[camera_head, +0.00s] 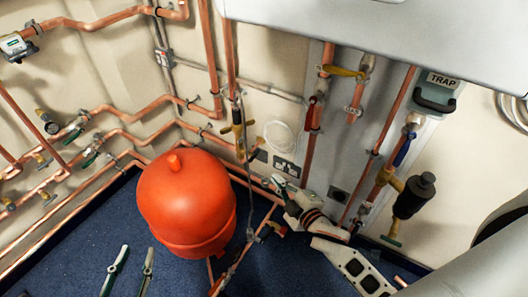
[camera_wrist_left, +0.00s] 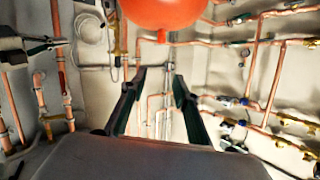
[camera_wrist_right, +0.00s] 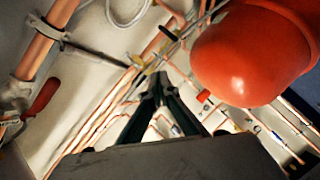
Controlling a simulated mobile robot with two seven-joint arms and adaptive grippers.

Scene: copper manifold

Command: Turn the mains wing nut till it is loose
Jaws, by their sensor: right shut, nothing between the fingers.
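Several brass fittings show in the head view, and I cannot tell for sure which is the mains wing nut. One brass fitting with small wings (camera_head: 237,128) sits on the thin vertical pipe behind the red tank. A brass, lever-like piece (camera_head: 343,71) is higher up on the right, and a brass tee-shaped handle (camera_head: 391,241) is low at the right. My right gripper (camera_head: 276,183) is low by the wall sockets, shut and empty; its closed fingertips also show in the right wrist view (camera_wrist_right: 161,82). My left gripper (camera_head: 134,256) is open and empty over the blue floor, left of the tank.
The red tank (camera_head: 186,205) stands between my grippers. Copper pipes (camera_head: 160,108) run along the left wall. A white casing (camera_head: 400,35) overhangs the top right. A black cylinder (camera_head: 412,196) juts out at the right. Blue floor (camera_head: 90,265) is open at lower left.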

